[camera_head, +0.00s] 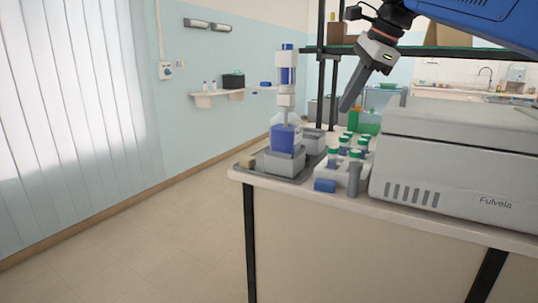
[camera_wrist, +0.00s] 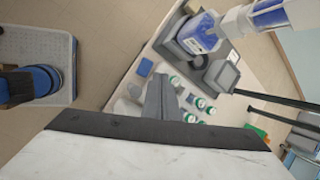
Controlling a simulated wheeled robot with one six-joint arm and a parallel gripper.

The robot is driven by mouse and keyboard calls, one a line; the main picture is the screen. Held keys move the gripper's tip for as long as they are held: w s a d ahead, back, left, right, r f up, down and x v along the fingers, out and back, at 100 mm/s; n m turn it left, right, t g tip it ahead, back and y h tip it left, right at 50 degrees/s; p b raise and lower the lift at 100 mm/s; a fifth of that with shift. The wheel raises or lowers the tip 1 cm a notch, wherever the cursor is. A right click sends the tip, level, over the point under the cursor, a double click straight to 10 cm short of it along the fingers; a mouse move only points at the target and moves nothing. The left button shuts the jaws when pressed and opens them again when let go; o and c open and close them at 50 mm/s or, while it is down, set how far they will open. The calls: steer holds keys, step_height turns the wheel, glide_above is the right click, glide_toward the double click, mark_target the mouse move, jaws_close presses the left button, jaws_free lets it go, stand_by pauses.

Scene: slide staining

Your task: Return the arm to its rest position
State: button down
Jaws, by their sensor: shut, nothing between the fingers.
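My gripper (camera_head: 346,106) is at the end of my blue arm, in the upper right of the head view. It points down and to the left, above the bench, and is shut and empty. In the wrist view my gripper (camera_wrist: 170,80) shows as dark fingers pressed together, over the tube rack area. The fingers appear to touch nothing.
The white bench (camera_head: 400,212) carries a grey Fulvela machine (camera_head: 460,150), several green-capped bottles (camera_head: 345,142), a blue block (camera_head: 325,186) and a bottle with blue liquid (camera_head: 286,138) on a grey tray (camera_head: 262,174). Shelf posts stand behind. The floor at left is clear.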

steer(key=s+d+f+n+h, duration=0.1)
steer(key=s+d+f+n, duration=0.2)
steer(key=s+f+n, duration=0.3)
steer(key=s+d+f+n+h, duration=0.1)
steer(key=s+d+f+n, duration=0.3)
steer(key=s+f, duration=0.7)
steer(key=s+d+f+n+t+h, duration=0.1)
steer(key=s+d+f+n, duration=0.2)
steer(key=f, duration=1.8)
steer(key=s+n, duration=0.4)
steer(key=s, duration=0.2)
steer(key=shift+s+d+n+h, duration=0.2)
steer(key=shift+s+n+h, duration=0.1)
steer(key=shift+s+n, duration=0.1)
